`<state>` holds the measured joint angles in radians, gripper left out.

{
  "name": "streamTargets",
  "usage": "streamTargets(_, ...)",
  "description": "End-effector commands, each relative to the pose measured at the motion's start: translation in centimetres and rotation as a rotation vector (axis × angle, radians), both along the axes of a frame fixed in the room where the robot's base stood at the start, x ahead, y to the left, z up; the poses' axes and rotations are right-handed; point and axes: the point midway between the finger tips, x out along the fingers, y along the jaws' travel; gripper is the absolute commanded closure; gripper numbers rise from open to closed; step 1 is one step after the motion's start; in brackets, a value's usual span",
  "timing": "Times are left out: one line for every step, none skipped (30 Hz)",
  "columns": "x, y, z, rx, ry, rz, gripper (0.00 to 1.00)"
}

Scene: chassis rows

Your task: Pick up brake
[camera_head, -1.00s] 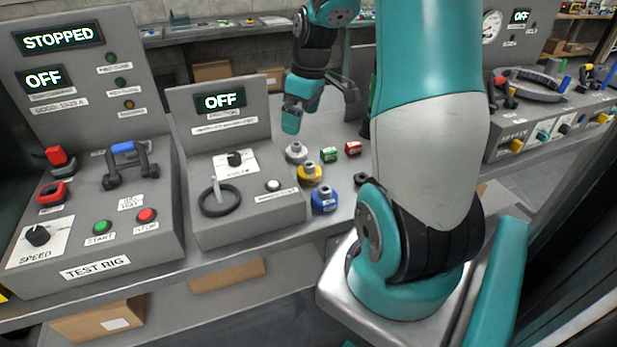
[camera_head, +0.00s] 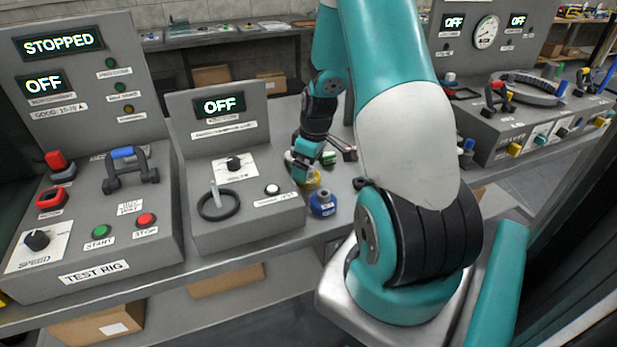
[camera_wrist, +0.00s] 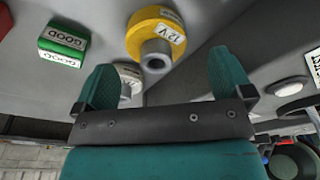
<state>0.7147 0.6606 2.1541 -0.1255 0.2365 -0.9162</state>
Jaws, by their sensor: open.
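Several round, hubbed parts stand on the bench; which is the brake I cannot tell. A yellow one labelled 12 V (camera_wrist: 150,34) lies just beyond and between my open fingertips in the wrist view. It is partly hidden by my gripper in the head view (camera_head: 313,181). A blue one (camera_head: 322,204) stands in front of it. A pale grey one (camera_wrist: 131,76) is partly hidden behind the left finger in the wrist view. My gripper (camera_head: 312,168) is open and empty, pointing down near the yellow part; it also shows in the wrist view (camera_wrist: 164,78).
A green block marked GOOD (camera_wrist: 63,41) lies nearby. A grey console reading OFF (camera_head: 235,130) with a black ring (camera_head: 218,204) stands close on the left, beside the test rig (camera_head: 95,225). Another fixture bench (camera_head: 525,110) is at right.

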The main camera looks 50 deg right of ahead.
Motion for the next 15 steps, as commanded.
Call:
streamTargets(0.0,-0.1,-0.8,0.003,0.005,0.000,0.02)
streamTargets(0.1,-0.2,-1.3,0.003,0.004,0.000,0.02)
streamTargets(0.1,-0.3,-1.9,0.003,0.005,0.000,0.02)
streamTargets(0.2,-0.2,-2.3,0.003,0.004,0.000,0.02)
streamTargets(0.3,-0.2,-2.8,0.003,0.004,0.000,0.02)
streamTargets(0.3,-0.2,-3.2,0.003,0.004,0.000,0.02)
streamTargets(0.4,-0.2,-3.4,0.002,0.003,0.000,0.02)
streamTargets(0.4,-0.2,-3.7,0.001,0.002,0.000,0.02)
streamTargets(0.5,-0.2,-3.8,0.001,0.001,-0.001,0.02)
streamTargets(0.5,-0.2,-3.9,0.001,0.001,-0.001,0.02)
streamTargets(0.5,-0.2,-3.9,0.000,0.001,-0.001,0.02)
streamTargets(0.5,-0.2,-3.9,0.000,0.000,-0.001,0.02)
streamTargets(0.5,-0.2,-3.9,0.000,0.000,0.000,0.02)
streamTargets(0.5,-0.2,-3.9,0.000,0.000,0.000,0.02)
streamTargets(0.5,-0.2,-3.9,0.000,0.000,-0.001,0.02)
